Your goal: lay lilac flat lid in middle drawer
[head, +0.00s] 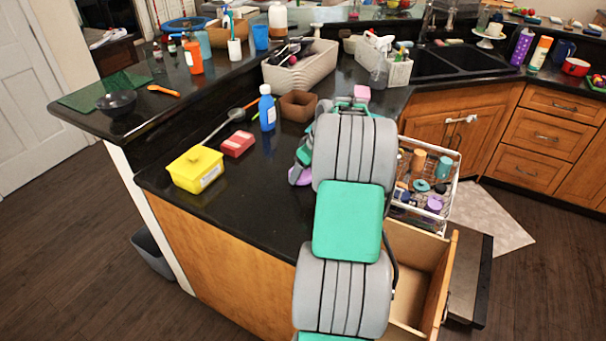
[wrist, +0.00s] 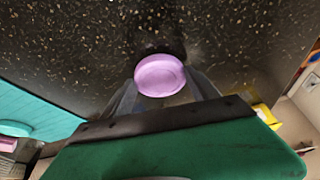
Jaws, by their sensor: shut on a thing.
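The lilac flat lid (wrist: 160,75) is a small round disc in the wrist view. My gripper (wrist: 161,92) is shut on it, with a grey finger on either side. Dark speckled counter shows behind the lid; I cannot tell the gap between them. In the head view my arm hides most of the gripper, and lilac shows near its end (head: 299,176) over the counter. An open wooden drawer (head: 439,283) stands out below the counter, right of my arm, and its visible floor looks bare. My arm hides part of it. I cannot tell whether it is the middle drawer.
A white wire basket (head: 457,183) full of bottles and jars is pulled out beyond the drawer. On the counter are a yellow tub (head: 196,169), a red block (head: 237,144), a blue bottle (head: 267,108) and a brown bowl (head: 298,105). The counter's front left is clear.

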